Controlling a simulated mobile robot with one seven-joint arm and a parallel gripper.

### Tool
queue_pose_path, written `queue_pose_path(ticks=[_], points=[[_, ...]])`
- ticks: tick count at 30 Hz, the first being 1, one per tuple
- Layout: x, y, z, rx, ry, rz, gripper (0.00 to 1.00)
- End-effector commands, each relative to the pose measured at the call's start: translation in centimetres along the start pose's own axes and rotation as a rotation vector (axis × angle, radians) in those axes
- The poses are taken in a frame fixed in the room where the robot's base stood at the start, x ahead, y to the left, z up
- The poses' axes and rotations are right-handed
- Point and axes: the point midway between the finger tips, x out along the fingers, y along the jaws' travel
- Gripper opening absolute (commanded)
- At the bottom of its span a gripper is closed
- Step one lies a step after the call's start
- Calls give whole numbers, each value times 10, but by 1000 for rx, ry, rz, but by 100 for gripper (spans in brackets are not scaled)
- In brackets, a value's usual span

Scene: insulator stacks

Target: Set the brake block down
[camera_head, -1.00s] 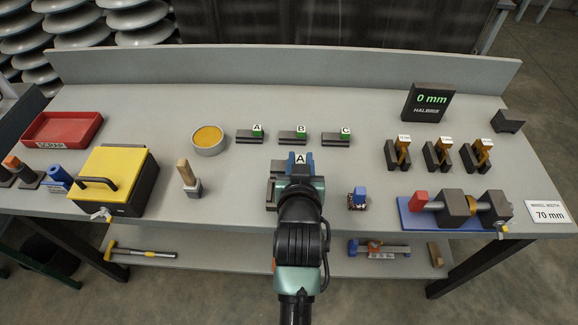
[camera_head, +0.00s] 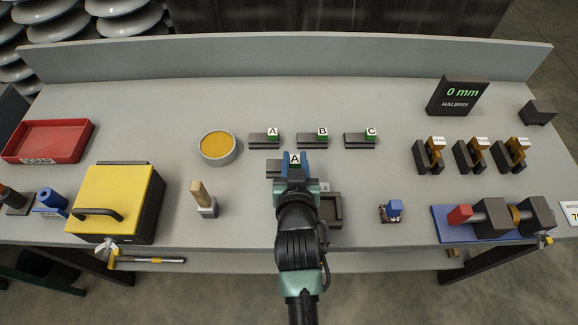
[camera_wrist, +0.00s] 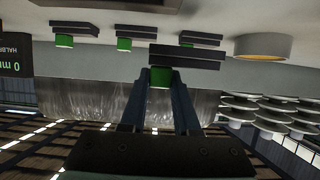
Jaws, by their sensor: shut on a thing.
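My gripper (camera_head: 294,165) reaches over the middle of the bench, its blue fingers shut on a brake block (camera_head: 275,169). The held block is a dark bar with a green part and a white label A. In the wrist view the held block (camera_wrist: 190,56) lies across the fingertips, its green part (camera_wrist: 160,78) between the fingers. Whether the bar touches the bench I cannot tell. Behind it stand three similar blocks labelled A (camera_head: 264,141), B (camera_head: 312,141) and C (camera_head: 360,141). A dark tray (camera_head: 338,212) with a label A is partly hidden by my arm.
A round tin (camera_head: 233,156) with yellow contents and a wooden-handled brush (camera_head: 207,208) stand left. A yellow-lidded box (camera_head: 115,195) and red tray (camera_head: 50,142) are farther left. A blue-topped item (camera_head: 392,211) and a blue-based vise (camera_head: 490,220) stand right.

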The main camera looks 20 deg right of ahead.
Motion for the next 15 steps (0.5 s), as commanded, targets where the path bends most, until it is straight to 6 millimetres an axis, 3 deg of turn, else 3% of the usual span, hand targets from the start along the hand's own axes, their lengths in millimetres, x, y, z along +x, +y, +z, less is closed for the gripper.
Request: queue_pose_path(ticks=[9, 15], points=[[15, 0, 35, -1, 2, 0, 0], [17, 0, 39, 0, 5, -1, 0]])
